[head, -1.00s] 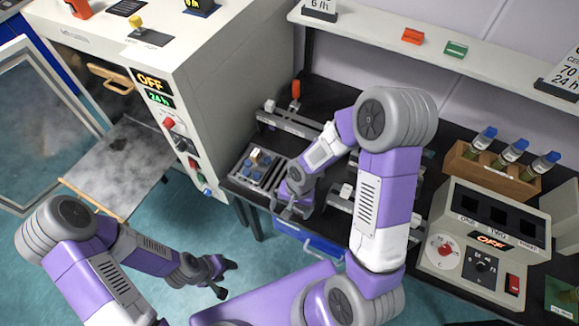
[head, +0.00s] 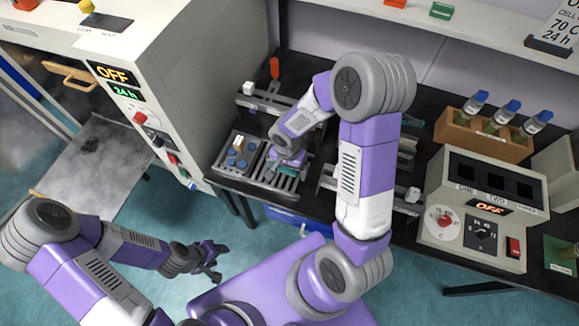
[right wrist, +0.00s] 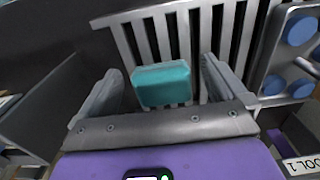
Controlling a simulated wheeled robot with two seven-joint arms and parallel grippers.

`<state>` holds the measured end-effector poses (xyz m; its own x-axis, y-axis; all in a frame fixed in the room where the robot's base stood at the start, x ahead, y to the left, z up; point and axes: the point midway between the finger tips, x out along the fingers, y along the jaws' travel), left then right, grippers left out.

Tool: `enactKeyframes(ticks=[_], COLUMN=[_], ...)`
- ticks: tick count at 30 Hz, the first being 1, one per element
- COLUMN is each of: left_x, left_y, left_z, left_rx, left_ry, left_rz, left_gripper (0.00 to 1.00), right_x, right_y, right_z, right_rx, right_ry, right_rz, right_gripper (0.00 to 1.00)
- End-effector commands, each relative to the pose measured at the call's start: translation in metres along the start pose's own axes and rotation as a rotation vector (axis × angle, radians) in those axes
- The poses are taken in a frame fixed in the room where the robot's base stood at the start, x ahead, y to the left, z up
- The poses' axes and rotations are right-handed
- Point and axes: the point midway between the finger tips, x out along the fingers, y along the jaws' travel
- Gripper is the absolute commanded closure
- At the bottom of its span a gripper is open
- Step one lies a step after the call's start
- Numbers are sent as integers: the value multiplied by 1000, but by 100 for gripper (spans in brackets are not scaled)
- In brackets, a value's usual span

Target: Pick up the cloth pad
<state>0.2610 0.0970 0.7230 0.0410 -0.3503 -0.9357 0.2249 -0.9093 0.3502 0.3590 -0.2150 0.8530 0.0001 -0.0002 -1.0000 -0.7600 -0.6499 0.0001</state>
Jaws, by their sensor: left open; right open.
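The cloth pad, a teal rounded block (right wrist: 162,83), lies on a slatted metal rack (right wrist: 142,38) in the right wrist view. My right gripper (right wrist: 160,72) is open, with one finger on each side of the pad and a gap to each finger. In the head view my right gripper (head: 284,168) is over the slatted rack at the bench's front, and only a bit of teal shows there. My left gripper (head: 215,265) is open and empty, low over the floor at the lower left.
A tray with blue discs (head: 237,152) and a small pale block stands left of the rack. The oven (head: 215,75) with its open door is further left. A control box (head: 480,205) and a wooden holder with capped bottles (head: 480,138) are at the right.

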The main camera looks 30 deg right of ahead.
Motion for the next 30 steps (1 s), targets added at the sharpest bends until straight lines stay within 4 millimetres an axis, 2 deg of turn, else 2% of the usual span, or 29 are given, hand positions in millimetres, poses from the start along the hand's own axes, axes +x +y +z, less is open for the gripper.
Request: enactKeyframes(ticks=[5, 6, 18, 25, 30], left_x=[0, 0, 0, -1, -8], left_y=[0, 0, 0, 1, 3], left_z=[0, 0, 0, 0, 0], left_rx=[0, 0, 0, 0, 0], left_ry=[0, 0, 0, 0, 0], left_rz=[0, 0, 0, 0, 0], left_gripper=[49, 49, 49, 49, 49], right_x=[0, 0, 0, -4, -29], right_y=[0, 0, 0, 0, 0], right_z=[0, 0, 0, 0, -1], right_rx=[1, 1, 1, 1, 2], right_ry=[0, 0, 0, 1, 3], right_rz=[0, 0, 0, -1, -3], right_gripper=[1, 4, 65, 66, 66])
